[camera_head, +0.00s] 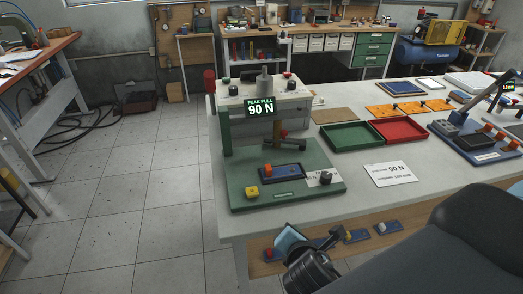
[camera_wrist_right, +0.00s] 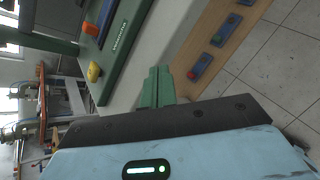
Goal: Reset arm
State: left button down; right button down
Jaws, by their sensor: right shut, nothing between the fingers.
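My right arm comes in from the lower right in the head view. Its light blue gripper body (camera_head: 287,240) is low in front of the table's front edge, and its fingertips are hard to make out there. In the right wrist view the green fingers (camera_wrist_right: 157,86) are together with nothing between them. A green press-like tester (camera_head: 265,105) stands on the table with a sign reading "PEAK PULL 90 N". Its green base (camera_head: 240,199) carries a blue block with a red-orange knob (camera_head: 282,173) and a yellow button (camera_head: 252,191). My left gripper is out of view.
Green (camera_head: 350,144) and red (camera_head: 400,131) trays stand right of the tester, behind a white "90 N" card (camera_head: 390,173). A blue lever device (camera_head: 462,140) is at the far right. Several small blue blocks (camera_head: 355,236) lie on a wooden shelf below the tabletop.

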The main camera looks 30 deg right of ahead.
jog(key=s+a+f+m+y, duration=0.2)
jog(key=s+f+m, duration=0.4)
jog(key=f+m, duration=0.3)
jog(key=s+a+f+m+y, duration=0.3)
jog(key=s+f+m, duration=0.4)
jog(key=f+m, duration=0.3)
jog(key=shift+s+f+m+y, duration=0.2)
jog(key=shift+s+m+y, duration=0.05)
jog(key=shift+m+y, duration=0.65)
